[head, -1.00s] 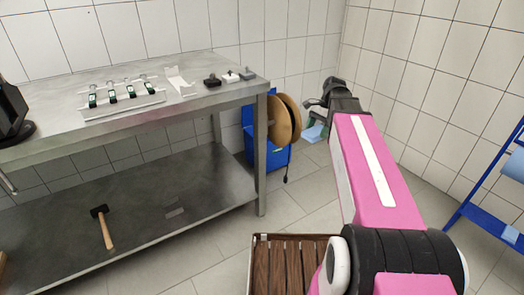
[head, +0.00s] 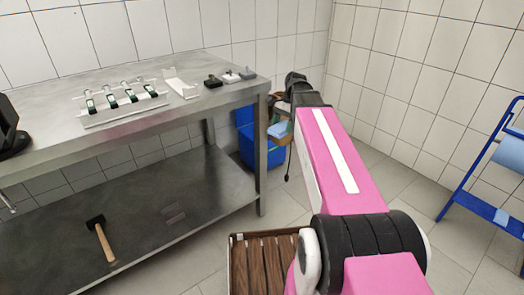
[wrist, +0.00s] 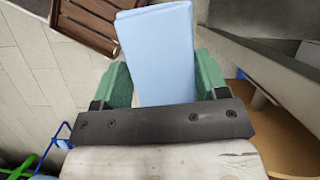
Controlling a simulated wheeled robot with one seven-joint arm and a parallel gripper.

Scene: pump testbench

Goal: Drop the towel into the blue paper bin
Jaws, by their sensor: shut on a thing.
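The light blue towel (wrist: 155,50) is held between the green fingers of my gripper (wrist: 162,82) in the wrist view. It also shows as a small pale patch (head: 281,130) in the head view. My gripper (head: 284,118) is at the far end of the pink arm and is partly hidden. The blue bin (head: 247,147) stands on the floor at the back, behind the steel table's right leg. The towel appears just right of the bin; whether it is over the bin's opening I cannot tell.
A brown reel (wrist: 272,130) is close to the gripper's right side in the wrist view. The steel table (head: 150,117) fills the left. A slatted wooden crate (head: 238,262) is on the floor in front. A blue rack (head: 470,180) stands at right.

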